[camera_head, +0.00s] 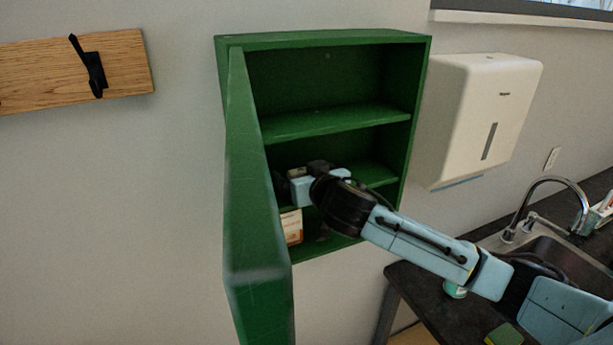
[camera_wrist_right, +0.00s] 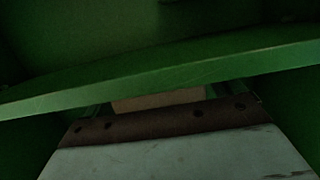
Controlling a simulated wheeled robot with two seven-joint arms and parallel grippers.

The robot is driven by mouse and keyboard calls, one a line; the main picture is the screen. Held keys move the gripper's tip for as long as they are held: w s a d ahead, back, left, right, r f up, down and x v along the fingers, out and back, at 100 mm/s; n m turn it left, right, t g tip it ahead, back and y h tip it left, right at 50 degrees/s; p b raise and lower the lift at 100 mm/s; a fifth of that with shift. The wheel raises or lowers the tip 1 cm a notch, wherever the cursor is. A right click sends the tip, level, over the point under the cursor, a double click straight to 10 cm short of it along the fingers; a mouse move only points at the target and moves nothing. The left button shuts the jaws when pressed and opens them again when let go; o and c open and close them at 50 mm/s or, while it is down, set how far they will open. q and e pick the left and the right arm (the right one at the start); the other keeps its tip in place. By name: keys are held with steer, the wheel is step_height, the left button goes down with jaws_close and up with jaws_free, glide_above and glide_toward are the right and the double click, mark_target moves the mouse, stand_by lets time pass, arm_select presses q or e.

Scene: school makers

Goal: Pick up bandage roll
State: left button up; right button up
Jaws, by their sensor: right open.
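A white and orange package (camera_head: 292,227) stands in the lowest compartment of the green wall cabinet (camera_head: 325,40), partly covered by the open door. I cannot tell whether it is the bandage roll. My right gripper (camera_head: 285,186) is inside the cabinet, near the middle shelf and above the package. It is open, but its fingertips are mostly hidden by the door and my wrist. In the right wrist view a dim tan surface (camera_wrist_right: 158,101) shows just beyond my gripper's body, below a green shelf edge (camera_wrist_right: 180,72). My left gripper is not in view.
The green cabinet door (camera_head: 250,190) stands open on the left, close to my gripper. A white dispenser (camera_head: 485,115) hangs to the right of the cabinet. A sink with a tap (camera_head: 530,205) is at the right. The upper cabinet shelf (camera_head: 335,122) looks empty.

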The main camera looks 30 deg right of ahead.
steer(key=c, duration=1)
steer(key=shift+r, duration=0.1)
